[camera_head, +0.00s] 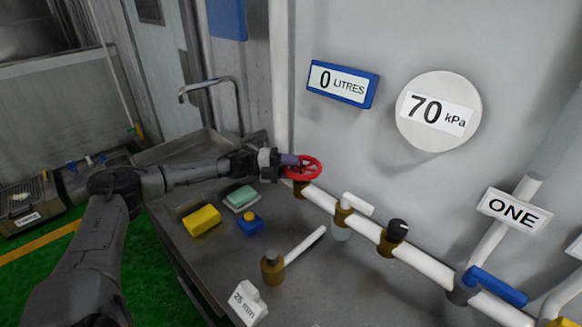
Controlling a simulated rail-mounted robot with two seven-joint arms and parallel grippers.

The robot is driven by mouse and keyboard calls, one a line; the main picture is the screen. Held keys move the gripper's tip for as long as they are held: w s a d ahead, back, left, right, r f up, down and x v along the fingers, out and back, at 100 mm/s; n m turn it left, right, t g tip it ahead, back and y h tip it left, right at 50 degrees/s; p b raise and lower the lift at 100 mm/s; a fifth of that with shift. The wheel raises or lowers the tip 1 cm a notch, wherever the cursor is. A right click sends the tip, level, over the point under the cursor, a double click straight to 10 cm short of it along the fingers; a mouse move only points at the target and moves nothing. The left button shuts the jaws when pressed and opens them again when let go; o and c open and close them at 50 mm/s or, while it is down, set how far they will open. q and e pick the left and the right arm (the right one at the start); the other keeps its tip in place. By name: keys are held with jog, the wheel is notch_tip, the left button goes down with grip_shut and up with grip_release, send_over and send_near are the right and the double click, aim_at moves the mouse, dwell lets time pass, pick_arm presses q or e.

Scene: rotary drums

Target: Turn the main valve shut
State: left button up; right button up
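The main valve appears to be the red handwheel (316,171) at the left end of the white pipe, close to the wall. My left arm reaches in from the left. My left gripper (290,160) is at the left rim of the red wheel, with its purplish fingertips touching or overlapping the rim. The fingers are too small and overlapped to tell whether they are closed on it. My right gripper is out of view.
The white pipe (432,267) carries a white lever (357,204), a black knob (397,228) and a blue lever (497,287). A yellow block (202,220), green sponge (240,196) and blue block (250,226) lie on the bench. The wall gauge (438,112) reads 70 kPa, the display (342,84) 0 litres.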

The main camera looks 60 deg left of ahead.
pick_arm(q)
jog(key=shift+o, duration=0.5)
jog(key=shift+s, duration=0.1)
jog(key=p+v, duration=0.9)
jog(key=v, duration=0.4)
jog(key=shift+s+a+p, duration=0.2)
jog(key=shift+s+p, duration=0.1)
jog(key=shift+p, duration=0.1)
